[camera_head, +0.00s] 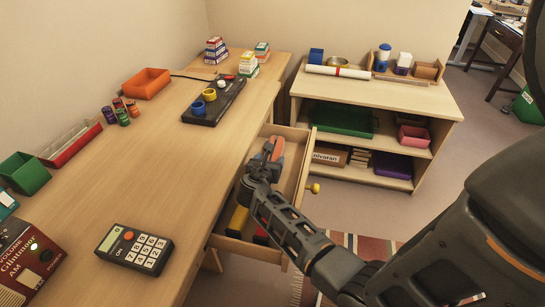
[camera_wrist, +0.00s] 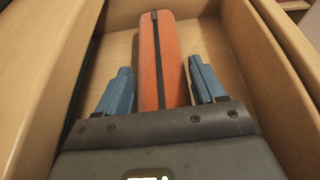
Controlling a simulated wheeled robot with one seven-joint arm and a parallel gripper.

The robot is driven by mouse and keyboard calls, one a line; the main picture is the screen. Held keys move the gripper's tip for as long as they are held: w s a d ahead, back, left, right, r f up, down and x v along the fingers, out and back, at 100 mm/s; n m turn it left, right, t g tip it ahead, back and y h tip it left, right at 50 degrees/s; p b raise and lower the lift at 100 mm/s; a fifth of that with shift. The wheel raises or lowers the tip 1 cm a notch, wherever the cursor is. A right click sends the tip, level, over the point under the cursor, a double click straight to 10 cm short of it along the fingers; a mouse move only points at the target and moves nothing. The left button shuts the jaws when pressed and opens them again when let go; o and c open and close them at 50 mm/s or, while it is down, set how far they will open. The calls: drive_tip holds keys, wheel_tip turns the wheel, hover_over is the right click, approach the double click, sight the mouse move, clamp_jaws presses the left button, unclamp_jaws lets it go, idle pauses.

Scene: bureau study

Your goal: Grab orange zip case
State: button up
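The orange zip case (camera_wrist: 164,60) lies in the open drawer, lengthwise in the wrist view, with a dark zip line along its top. Its far part also shows in the head view (camera_head: 277,147), beyond my gripper. My gripper (camera_wrist: 163,82) is inside the drawer with its two blue-grey fingers apart, one on each side of the case. A gap shows between each finger and the case in the wrist view. The near end of the case is hidden behind my gripper's body. The drawer (camera_head: 292,182) is pulled out from the desk.
The drawer walls stand close on both sides of my gripper. A yellow thing (camera_head: 238,221) lies nearer in the drawer. The desk top (camera_head: 150,180) is left, with a calculator (camera_head: 136,248). A low shelf (camera_head: 420,98) stands beyond the drawer's far end.

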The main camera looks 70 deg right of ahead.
drive_tip(key=c, duration=0.7)
drive_tip(key=shift+o, duration=0.2)
